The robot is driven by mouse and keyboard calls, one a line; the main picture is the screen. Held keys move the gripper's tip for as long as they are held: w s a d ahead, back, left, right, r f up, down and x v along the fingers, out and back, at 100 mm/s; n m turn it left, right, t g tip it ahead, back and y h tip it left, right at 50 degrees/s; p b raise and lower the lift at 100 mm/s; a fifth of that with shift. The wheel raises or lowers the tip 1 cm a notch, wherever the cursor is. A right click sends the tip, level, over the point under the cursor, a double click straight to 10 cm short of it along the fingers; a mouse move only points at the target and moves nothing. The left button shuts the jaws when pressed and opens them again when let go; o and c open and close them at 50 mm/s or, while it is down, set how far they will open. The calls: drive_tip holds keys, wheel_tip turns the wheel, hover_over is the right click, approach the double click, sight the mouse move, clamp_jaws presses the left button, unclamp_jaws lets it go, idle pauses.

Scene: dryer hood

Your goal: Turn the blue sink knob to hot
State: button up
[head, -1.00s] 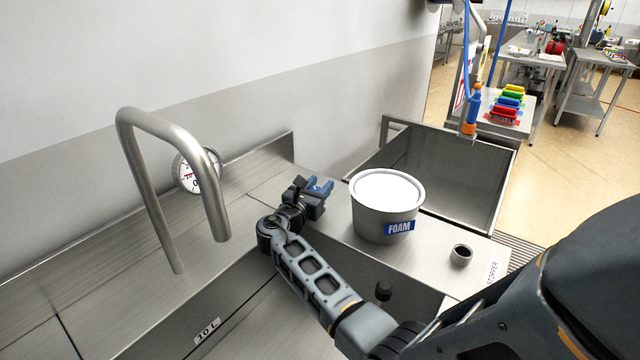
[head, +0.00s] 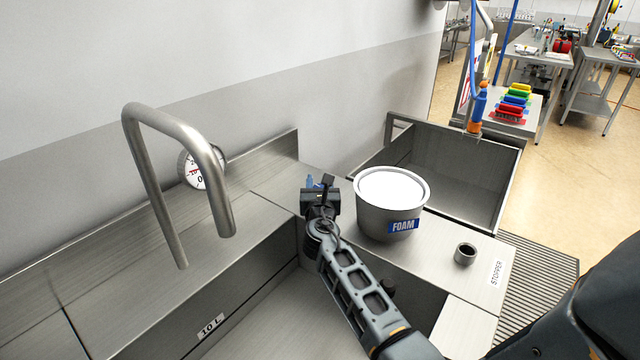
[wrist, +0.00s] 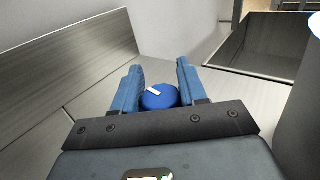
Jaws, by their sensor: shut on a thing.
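The blue sink knob (wrist: 158,98) is a round cap with a short white mark, set on the steel counter. In the wrist view it sits between the two blue fingers of my gripper (wrist: 159,82), which are shut on it. The white mark is near its upper left edge. In the head view my gripper (head: 318,184) is at the back corner of the basin, left of the foam bucket, and it mostly hides the knob. No hot or cold label can be read. The bent steel faucet (head: 178,135) stands to the left.
The foam bucket (head: 378,220) stands close to the right of my gripper. A round dial (head: 190,170) is behind the faucet. A stopper (head: 465,253) lies on the right counter. An open steel bin (head: 465,185) is behind the bucket. The backsplash (head: 275,160) rises behind.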

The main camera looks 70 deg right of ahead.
drive_tip(key=o, duration=1)
